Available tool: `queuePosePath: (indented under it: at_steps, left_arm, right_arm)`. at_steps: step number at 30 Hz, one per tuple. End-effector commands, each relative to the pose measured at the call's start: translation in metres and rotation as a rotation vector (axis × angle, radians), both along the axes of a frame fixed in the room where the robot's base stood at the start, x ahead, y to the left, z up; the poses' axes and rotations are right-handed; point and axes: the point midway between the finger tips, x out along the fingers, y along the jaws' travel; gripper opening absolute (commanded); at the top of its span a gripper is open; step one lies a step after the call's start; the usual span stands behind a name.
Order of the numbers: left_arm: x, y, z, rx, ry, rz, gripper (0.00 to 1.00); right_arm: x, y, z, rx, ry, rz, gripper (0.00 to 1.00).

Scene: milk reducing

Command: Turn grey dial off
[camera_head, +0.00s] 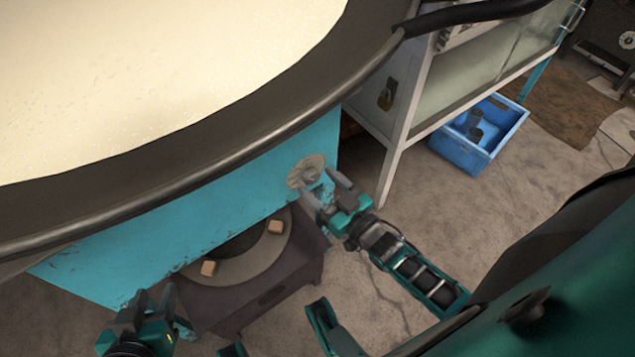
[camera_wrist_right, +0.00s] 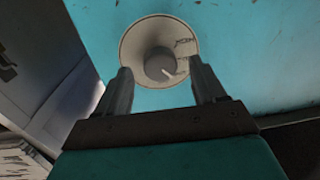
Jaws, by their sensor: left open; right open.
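The grey dial (camera_head: 307,170) is a round plate with a knob in its middle, set on the turquoise panel (camera_head: 240,190) under the large pan. In the right wrist view the dial (camera_wrist_right: 160,50) shows large, its knob carrying a white mark at the lower right. My right gripper (camera_head: 321,186) is open right in front of the dial. In the wrist view its fingers (camera_wrist_right: 160,82) stand on either side of the knob; I cannot tell whether they touch it. My left gripper (camera_head: 158,298) is open and empty at the lower left, well away from the dial.
A large round pan (camera_head: 200,140) of pale milk overhangs the panel. A dark burner (camera_head: 235,280) with small blocks stands below. A white metal cabinet (camera_head: 405,90) stands to the right, with a blue crate (camera_head: 487,152) on the floor. The concrete floor between is clear.

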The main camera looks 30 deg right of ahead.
Motion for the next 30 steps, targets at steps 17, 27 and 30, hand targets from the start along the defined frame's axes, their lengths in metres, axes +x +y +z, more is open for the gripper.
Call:
queuePosePath:
  at_steps: [17,27,30]
  left_arm:
    - [-0.0003,-0.0015,-0.0032,-0.009,0.002,0.008,0.43]
    - [-0.0001,-0.0013,-0.0032,-0.008,0.001,0.008,0.43]
    - [-0.0002,-0.0011,-0.0033,-0.007,0.002,0.006,0.43]
  right_arm:
    - [0.0144,0.0031,0.0002,0.000,0.000,0.000,0.60]
    - [0.0143,0.0031,0.0002,0.000,0.000,0.000,0.27]
    - [0.0141,0.0032,0.0002,0.000,0.000,0.000,0.18]
